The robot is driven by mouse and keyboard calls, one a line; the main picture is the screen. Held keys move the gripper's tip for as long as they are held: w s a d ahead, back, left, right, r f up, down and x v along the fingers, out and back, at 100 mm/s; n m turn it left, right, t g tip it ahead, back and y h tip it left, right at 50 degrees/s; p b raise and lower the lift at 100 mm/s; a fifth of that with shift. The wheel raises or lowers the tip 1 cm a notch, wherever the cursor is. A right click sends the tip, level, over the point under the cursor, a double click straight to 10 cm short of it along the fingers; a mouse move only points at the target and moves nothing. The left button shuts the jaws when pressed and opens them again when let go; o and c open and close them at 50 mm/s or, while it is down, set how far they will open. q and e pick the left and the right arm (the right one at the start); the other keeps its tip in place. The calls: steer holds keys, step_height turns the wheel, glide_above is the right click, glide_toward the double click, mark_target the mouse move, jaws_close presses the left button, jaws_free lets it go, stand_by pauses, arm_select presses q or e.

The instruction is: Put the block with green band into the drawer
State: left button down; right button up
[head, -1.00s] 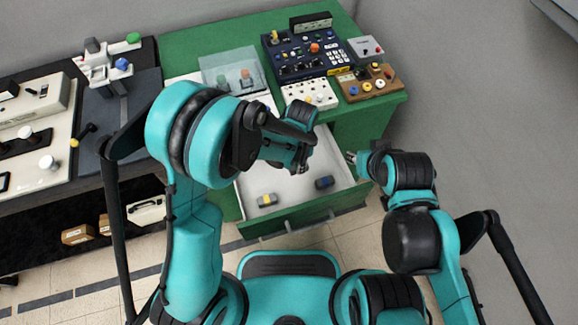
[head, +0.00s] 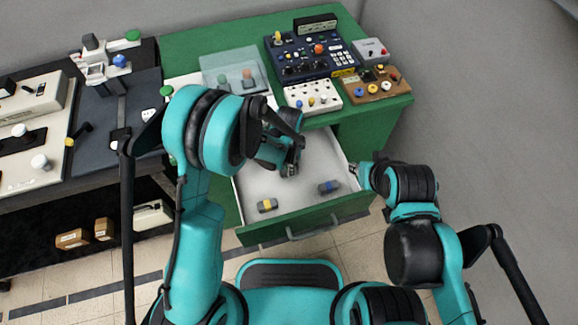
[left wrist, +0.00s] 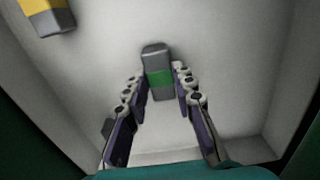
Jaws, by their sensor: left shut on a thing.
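The block with green band (left wrist: 159,78) is grey with a green stripe and sits between the fingertips of my left gripper (left wrist: 158,84) in the left wrist view. My left gripper (head: 290,170) is shut on it, inside the open drawer's outline in the head view. The green drawer (head: 262,234) with a pale inside is pulled out. Whether the block touches the drawer floor I cannot tell. In the head view the gripper hides the block. My right gripper (head: 354,168) is by the drawer's right edge, its fingers too small to judge.
A block with yellow band (head: 267,205) and a block with blue band (head: 328,187) lie in the drawer near its front. The green cabinet top holds a control panel (head: 311,56), a white button box (head: 312,97) and a clear tray (head: 235,75). Drawer floor between the blocks is clear.

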arm_select(q)
steer(key=c, duration=1.3)
jaws_free()
steer(key=shift+f, duration=0.1)
steer(key=shift+o, duration=0.2)
step_height(320, 180, up, 12)
steer(key=p, duration=0.5)
steer(key=s+a+r+n+t, duration=0.35)
steer(key=a+r+n, duration=0.25)
steer(key=a+r, duration=0.45)
steer(key=s+a+r+n+t, duration=0.3)
steer(key=s+a+r+n, duration=0.3)
steer(key=s, duration=0.4)
steer(key=shift+a+n+t, duration=0.35)
steer(key=shift+a+n, duration=0.15)
steer(key=shift+n, duration=0.7)
